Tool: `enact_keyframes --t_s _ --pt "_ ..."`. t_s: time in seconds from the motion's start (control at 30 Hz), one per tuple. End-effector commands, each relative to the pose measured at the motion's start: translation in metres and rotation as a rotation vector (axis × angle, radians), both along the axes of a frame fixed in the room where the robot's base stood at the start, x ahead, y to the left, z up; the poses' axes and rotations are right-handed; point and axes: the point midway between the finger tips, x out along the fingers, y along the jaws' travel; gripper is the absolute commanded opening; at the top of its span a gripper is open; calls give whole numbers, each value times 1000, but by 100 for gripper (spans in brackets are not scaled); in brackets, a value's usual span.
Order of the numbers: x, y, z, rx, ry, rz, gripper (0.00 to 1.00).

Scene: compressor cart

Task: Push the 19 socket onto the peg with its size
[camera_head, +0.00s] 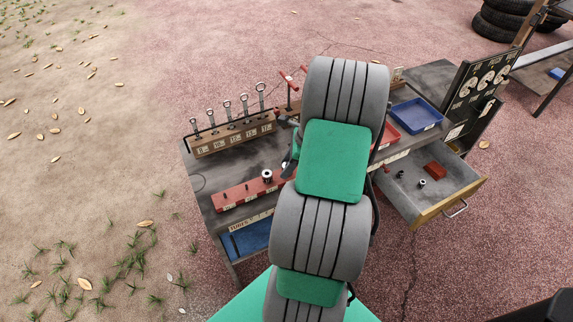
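A red peg rail (236,196) with small pale labels lies along the front of the cart top; the size numbers are too small to read. A silver socket with a dark opening (267,176) stands upright on the rail near its right visible part. Small sockets lie in the open drawer: a bright one (422,183) and a dark one (400,174). I cannot tell which socket is the 19. My grey and green arm covers the middle of the cart and the rail's right end. My gripper is hidden behind the arm, so its fingers and any held thing do not show.
A wooden rack (232,135) with several upright wrenches stands at the back left. A blue tray (416,115) and a red tray (387,135) sit right of my arm. The open drawer (447,188) juts out front right, with a red block (434,170) inside. A gauge panel (484,87) stands at right.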

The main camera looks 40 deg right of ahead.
Motion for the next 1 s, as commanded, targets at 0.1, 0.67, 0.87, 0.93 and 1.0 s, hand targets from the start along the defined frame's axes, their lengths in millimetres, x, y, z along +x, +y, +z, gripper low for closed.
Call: enact_keyframes --t_s 0.1,0.67,0.87,0.93,1.0 --pt "0 0 0 0 0 0 49" --pt "-10 -11 34 -3 -1 -3 56" --pt "-20 -19 66 1 1 -2 56" --pt "-21 -20 71 0 0 -1 56" --pt "-22 -21 72 1 1 -1 56"
